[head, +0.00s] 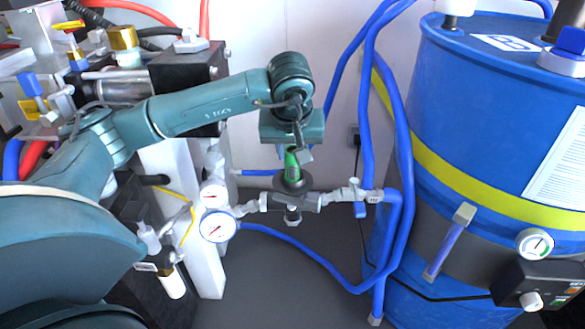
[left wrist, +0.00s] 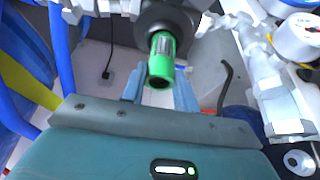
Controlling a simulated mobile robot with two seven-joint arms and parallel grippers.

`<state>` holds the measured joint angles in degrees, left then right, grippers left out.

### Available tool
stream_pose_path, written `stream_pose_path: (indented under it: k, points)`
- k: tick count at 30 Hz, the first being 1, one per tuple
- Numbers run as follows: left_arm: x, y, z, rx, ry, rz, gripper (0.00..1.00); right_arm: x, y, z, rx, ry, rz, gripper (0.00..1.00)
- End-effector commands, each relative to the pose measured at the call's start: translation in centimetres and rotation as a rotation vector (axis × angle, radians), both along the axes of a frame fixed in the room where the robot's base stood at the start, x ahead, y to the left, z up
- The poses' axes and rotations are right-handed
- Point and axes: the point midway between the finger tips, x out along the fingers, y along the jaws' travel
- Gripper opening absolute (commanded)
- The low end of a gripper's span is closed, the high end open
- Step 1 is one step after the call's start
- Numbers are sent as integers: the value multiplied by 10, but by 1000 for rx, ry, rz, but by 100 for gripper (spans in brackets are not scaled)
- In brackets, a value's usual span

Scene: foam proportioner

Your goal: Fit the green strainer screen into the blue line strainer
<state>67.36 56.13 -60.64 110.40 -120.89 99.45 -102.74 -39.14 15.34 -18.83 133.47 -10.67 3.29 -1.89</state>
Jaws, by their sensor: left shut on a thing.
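The green strainer screen (head: 291,166) stands upright at the mouth of the line strainer (head: 292,189). The strainer is a dark round-collared body set in a grey pipe run joined to blue hoses. My left gripper (head: 297,152) points down above the strainer and is shut on the screen's upper part. In the left wrist view the screen (left wrist: 162,62) shows as a green tube with a grey mesh window between the fingers. Its far end meets the dark strainer collar (left wrist: 168,20). How deep it sits inside is hidden. My right gripper is out of view.
Two pressure gauges (head: 217,226) sit left of the strainer. A valve fitting (head: 356,193) and blue hoses (head: 398,130) are close on its right. A large blue drum (head: 470,100) stands at the right. Floor shows below the pipe.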

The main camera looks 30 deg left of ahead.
Motion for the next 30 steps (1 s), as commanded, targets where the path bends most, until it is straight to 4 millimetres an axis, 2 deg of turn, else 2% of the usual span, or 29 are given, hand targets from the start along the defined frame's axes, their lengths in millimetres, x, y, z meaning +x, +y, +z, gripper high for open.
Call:
stream_pose_path:
  k: [7,22,23,30]
  points:
    - [-1,0,-34,-1,2,-1,0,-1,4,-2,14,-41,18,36]
    - [0,0,-43,0,0,-1,0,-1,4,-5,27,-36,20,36]
    - [0,0,-42,0,0,-1,31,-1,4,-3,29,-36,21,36]
    - [0,0,-41,0,0,-1,51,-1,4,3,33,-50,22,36]
